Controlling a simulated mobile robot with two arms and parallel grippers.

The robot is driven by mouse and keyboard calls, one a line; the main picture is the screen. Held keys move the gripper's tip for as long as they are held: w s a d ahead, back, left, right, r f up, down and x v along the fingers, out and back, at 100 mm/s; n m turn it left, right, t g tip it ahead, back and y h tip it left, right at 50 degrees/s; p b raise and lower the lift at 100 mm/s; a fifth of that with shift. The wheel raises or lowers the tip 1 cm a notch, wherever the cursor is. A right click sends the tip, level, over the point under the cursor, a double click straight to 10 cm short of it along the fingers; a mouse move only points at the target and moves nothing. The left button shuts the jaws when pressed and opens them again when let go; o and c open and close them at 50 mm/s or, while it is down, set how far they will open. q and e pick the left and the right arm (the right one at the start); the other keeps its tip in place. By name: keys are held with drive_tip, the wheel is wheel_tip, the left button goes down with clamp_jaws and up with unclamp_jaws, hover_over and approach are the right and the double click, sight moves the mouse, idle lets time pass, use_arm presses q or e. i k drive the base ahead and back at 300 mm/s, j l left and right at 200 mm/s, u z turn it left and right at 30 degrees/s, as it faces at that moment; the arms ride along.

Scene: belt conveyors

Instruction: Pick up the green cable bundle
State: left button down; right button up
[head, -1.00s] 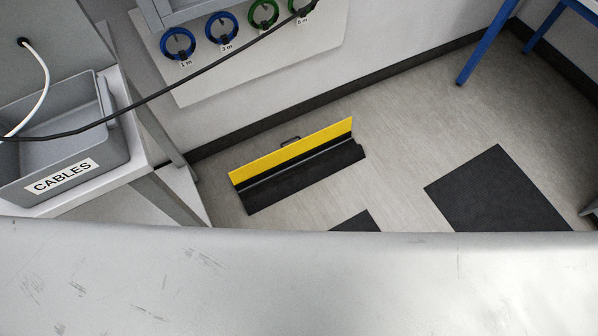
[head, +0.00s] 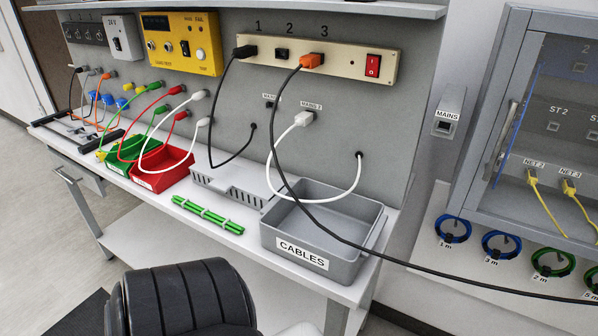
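The green cable bundle (head: 208,213) lies flat on the white bench top (head: 160,205), near its front edge. It is a short straight bundle of bright green strands with pale ties across it. It lies just left of the grey bin labelled CABLES (head: 370,239), apart from it, and in front of a grey slotted tray (head: 232,187). Nothing covers the bundle. Neither of my grippers shows in the head view.
A black padded chair back (head: 185,298) stands before the bench, below the bundle. Red (head: 160,178) and green (head: 118,160) bins stand to the left. A black cable (head: 430,268) from the power strip (head: 335,61) crosses above the CABLES bin. Coiled cables (head: 453,229) hang at right.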

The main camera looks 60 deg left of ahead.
sight(225, 223)
drive_tip(key=u, duration=2.75)
drive_tip(key=i+l, duration=0.05)
drive_tip(key=l, duration=0.05)
